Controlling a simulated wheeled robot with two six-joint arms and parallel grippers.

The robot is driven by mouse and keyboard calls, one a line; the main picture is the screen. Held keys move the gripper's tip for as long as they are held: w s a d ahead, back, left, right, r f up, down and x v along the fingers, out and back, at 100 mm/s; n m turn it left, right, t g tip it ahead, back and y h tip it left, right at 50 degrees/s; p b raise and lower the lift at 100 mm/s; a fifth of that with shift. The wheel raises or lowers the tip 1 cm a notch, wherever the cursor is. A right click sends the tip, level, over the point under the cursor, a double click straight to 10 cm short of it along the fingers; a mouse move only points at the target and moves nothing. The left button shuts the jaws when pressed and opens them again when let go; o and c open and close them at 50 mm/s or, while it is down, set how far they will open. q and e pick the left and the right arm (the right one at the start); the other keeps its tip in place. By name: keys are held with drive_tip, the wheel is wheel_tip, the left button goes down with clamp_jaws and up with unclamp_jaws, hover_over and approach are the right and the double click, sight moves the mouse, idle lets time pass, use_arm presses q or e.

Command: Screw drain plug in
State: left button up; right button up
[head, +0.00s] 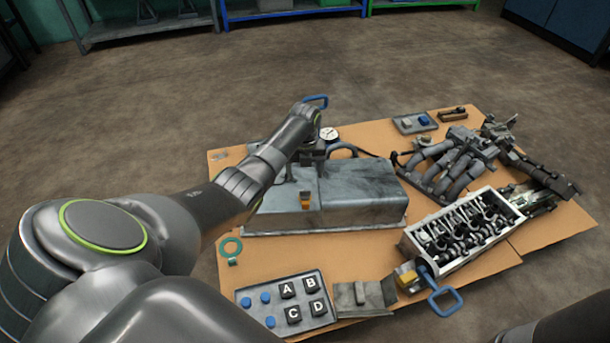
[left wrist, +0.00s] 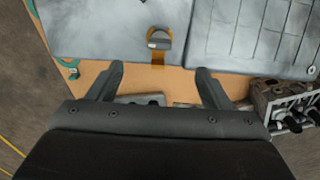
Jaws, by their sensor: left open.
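A grey metal pan (head: 350,193) lies on the brown work surface. A small piece with a dark head and an orange tag (head: 306,200), which looks like the drain plug, is at the pan's front side. It also shows in the left wrist view (left wrist: 158,41), above the gap between the fingers. I cannot tell how deep it sits. My left gripper (head: 312,150) is over the back of the pan in the head view. In the left wrist view the left gripper (left wrist: 160,72) has its two fingers apart with nothing between them. My right gripper does not show.
A tray with lettered blocks and blue pieces (head: 275,306) lies at the front left. A green ring (head: 230,248) is left of the pan. An engine block (head: 463,232) and a manifold (head: 448,165) lie at the right. A blue loop handle (head: 445,302) sticks out at the front edge.

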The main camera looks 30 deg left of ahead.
use_arm(q)
wheel_tip(320, 180, up, 12)
drive_tip(key=p, duration=0.4)
drive_tip(key=shift+r, duration=0.15)
